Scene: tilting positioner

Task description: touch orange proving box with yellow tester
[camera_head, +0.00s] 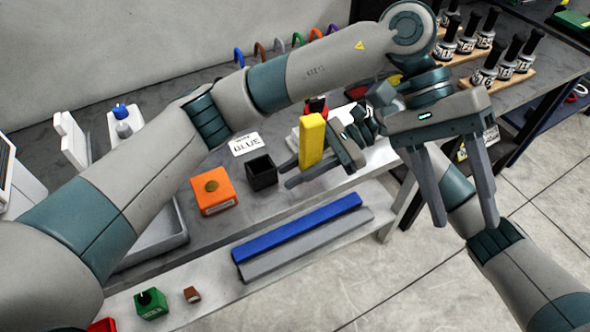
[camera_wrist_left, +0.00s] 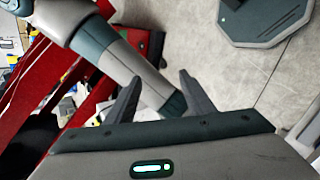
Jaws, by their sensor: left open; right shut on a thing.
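The orange proving box (camera_head: 214,204), with a round brass-coloured pad on top, stands on the grey bench, left of centre in the head view. The yellow tester (camera_head: 312,138) is upright between the fingers of my right gripper (camera_head: 293,174), which is shut on it. The tester is to the right of the orange box and apart from it, with the black cup between them in the picture. My left gripper (camera_head: 464,222) is open and empty at the right, over the floor side. In the left wrist view its fingers (camera_wrist_left: 156,90) are spread with nothing between them.
A black open cup (camera_head: 262,173) stands right of the orange box, with a lettered card (camera_head: 245,144) behind. Blue (camera_head: 297,228) and grey (camera_head: 310,243) bars lie at the front, with a green box (camera_head: 151,304) front left. Labelled dark-topped bottles (camera_head: 486,66) stand back right.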

